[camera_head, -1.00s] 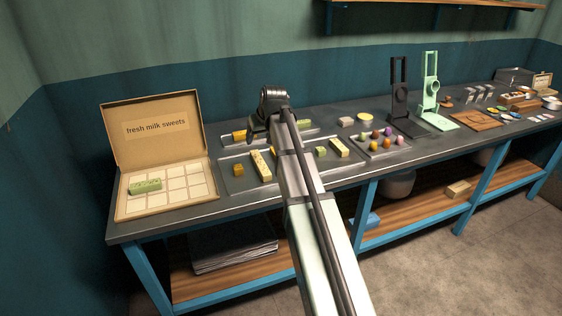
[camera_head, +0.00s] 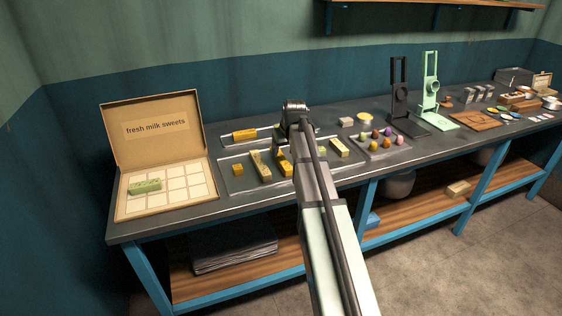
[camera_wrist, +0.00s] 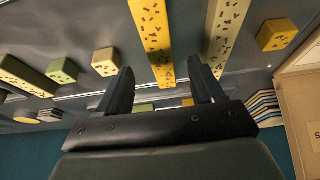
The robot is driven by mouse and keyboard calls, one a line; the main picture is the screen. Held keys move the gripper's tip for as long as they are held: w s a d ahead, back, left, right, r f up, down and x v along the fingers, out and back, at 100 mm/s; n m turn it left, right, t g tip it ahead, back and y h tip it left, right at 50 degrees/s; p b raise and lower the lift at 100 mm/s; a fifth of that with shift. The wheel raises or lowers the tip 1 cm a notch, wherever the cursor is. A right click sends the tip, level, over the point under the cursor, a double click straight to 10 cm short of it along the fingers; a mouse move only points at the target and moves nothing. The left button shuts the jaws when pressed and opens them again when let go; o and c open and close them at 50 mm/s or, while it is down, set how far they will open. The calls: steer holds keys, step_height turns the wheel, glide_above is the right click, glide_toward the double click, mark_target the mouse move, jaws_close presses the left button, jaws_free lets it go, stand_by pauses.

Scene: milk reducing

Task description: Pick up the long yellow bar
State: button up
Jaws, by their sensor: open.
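The long yellow bar (camera_head: 285,166) with dark specks lies in the front tray (camera_head: 232,186), partly hidden by my arm. In the wrist view the long yellow bar (camera_wrist: 154,38) extends from the top edge down between my fingers. My gripper (camera_wrist: 161,66) is open and empty, one finger to each side of the bar in the picture. I cannot tell how high the fingers are above it. In the head view my arm hides most of the fingers.
A cream bar (camera_head: 261,166) lies close left of the yellow bar, with a yellow cube (camera_head: 238,169) beyond it. Another cream bar (camera_head: 339,147) lies on the right. A back tray holds another yellow bar (camera_head: 245,134).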

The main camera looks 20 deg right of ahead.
mark_target(281, 157)
steer(key=shift+w+x, duration=0.15)
steer(key=shift+x, duration=1.35)
steer(key=shift+w+x, duration=0.2)
steer(key=shift+x, duration=1.3)
steer(key=shift+r, duration=0.15)
steer(key=shift+c, duration=0.3)
steer(key=c, duration=1.1)
steer(key=shift+c, duration=0.2)
steer(key=shift+r, duration=0.15)
